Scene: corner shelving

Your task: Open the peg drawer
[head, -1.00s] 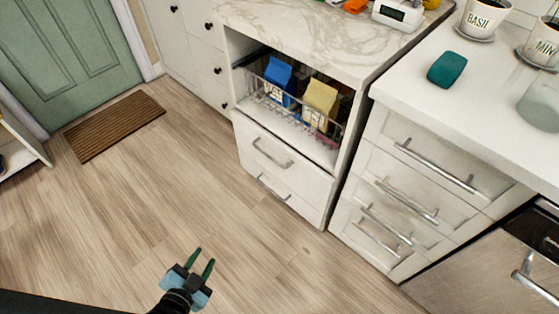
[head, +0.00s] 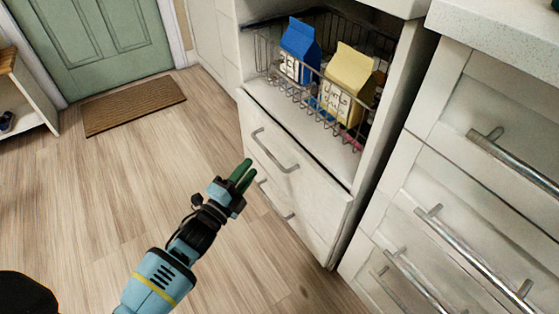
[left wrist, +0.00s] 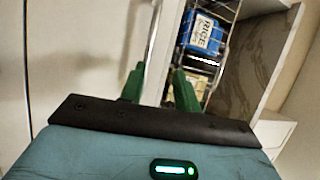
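Two white drawers with bar handles sit below an open shelf bay in the head view; no label shows which is the peg drawer. The upper drawer (head: 300,185) and its handle (head: 274,151) are closed, and the lower drawer's handle (head: 275,201) is partly hidden behind my left gripper. My left gripper (head: 243,172) appears just in front of the drawer fronts, beside the upper handle. In the left wrist view its green fingers (left wrist: 159,85) are apart with nothing between them. I cannot tell whether it touches anything. My right gripper is not in view.
A wire basket (head: 300,92) holding a blue carton (head: 299,50) and a yellow carton (head: 347,85) stands on the shelf above. More drawers with long handles (head: 470,250) are at the right. The wooden floor (head: 130,190) at left is clear, with a brown mat (head: 135,104) by the green door.

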